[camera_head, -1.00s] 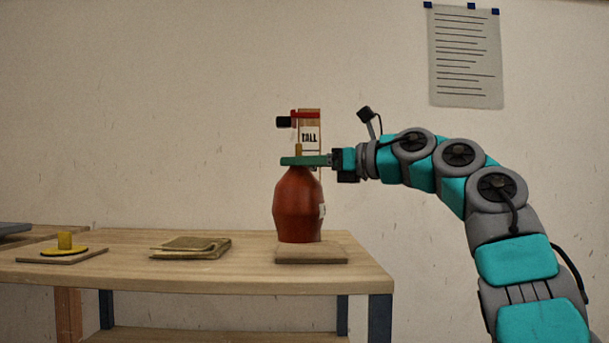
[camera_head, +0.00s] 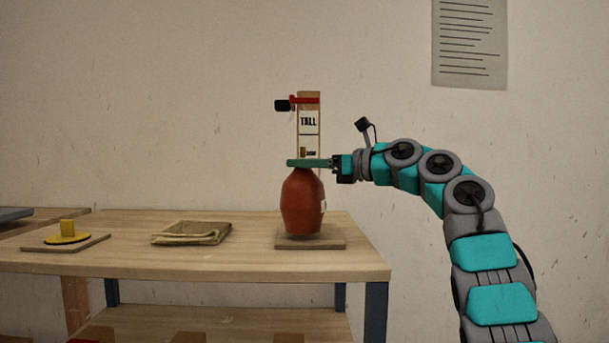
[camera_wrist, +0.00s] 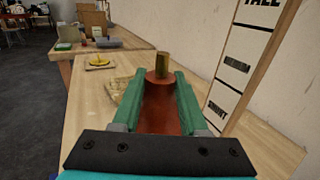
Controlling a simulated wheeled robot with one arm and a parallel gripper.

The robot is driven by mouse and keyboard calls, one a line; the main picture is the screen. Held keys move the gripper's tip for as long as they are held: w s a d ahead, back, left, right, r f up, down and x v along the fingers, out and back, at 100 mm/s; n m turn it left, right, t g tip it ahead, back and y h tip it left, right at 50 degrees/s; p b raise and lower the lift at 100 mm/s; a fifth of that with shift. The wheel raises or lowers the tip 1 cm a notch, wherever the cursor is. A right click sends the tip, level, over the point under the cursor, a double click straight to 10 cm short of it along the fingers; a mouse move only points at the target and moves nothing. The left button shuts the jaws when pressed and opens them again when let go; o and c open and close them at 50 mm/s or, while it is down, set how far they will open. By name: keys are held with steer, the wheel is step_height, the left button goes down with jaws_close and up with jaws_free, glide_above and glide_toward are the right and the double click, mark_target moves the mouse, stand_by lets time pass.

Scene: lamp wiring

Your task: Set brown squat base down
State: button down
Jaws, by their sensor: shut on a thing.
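The brown squat base (camera_head: 302,203) is a reddish-brown, rounded body with a short brass post on top. It is upright over a thin wooden board (camera_head: 340,242) at the right end of the table. I cannot tell whether its bottom touches the board. My gripper (camera_head: 306,163) reaches in from the right with green fingers shut around the neck of the base. In the wrist view the base (camera_wrist: 165,112) sits between both green fingers, its brass post pointing up.
A tall wooden gauge (camera_head: 309,125) marked TALL with a red clamp stands behind the base. A folded cloth (camera_head: 191,232) lies mid-table. A yellow disc with a post (camera_head: 67,234) sits on a board at the left. The table's right edge is close by.

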steer(key=shift+f, duration=0.7)
steer(key=shift+b, duration=0.3)
steer(key=shift+f, duration=0.15)
steer(key=shift+c, duration=2.2)
jaws_free()
steer(key=shift+r, duration=0.2)
steer(key=b+v, duration=0.2)
steer(key=v, duration=1)
